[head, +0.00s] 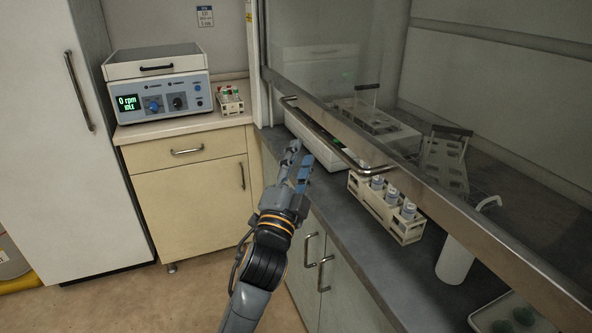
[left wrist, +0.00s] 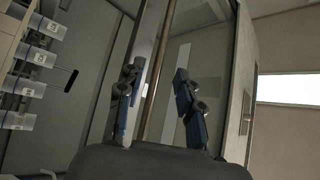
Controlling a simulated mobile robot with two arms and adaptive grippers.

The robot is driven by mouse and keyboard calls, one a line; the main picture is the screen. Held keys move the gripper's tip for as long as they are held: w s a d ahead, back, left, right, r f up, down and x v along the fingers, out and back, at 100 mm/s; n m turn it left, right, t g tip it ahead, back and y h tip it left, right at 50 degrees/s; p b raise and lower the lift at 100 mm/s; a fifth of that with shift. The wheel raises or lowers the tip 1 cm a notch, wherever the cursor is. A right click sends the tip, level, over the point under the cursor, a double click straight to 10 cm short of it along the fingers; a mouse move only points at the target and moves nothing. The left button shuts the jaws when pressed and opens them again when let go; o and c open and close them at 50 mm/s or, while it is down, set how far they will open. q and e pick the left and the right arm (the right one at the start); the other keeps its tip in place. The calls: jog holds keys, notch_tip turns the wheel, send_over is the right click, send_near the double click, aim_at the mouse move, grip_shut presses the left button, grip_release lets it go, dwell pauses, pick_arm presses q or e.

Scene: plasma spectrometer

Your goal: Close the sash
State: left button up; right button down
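The sash (head: 345,45) is a clear glass pane with a metal bottom rail (head: 425,182). It stands raised, with a gap between rail and worktop. A bar handle (head: 335,141) runs along the rail. My left gripper (head: 297,157) is open and empty, just left of and below the handle in the head view. In the left wrist view its two blue-padded fingers (left wrist: 158,100) are spread. A long metal bar (left wrist: 158,60) shows in the gap between them; I cannot tell its depth or any contact. My right gripper is not in view.
Under the sash, a rack of capped tubes (head: 388,208) and a white bottle (head: 455,258) stand near the worktop's front edge (head: 345,240). A tray (head: 515,318) sits front right. A centrifuge (head: 157,85) and a small tube rack (head: 230,101) are on the left cabinet.

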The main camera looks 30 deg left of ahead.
pick_arm(q)
jog(key=shift+v, duration=1.6)
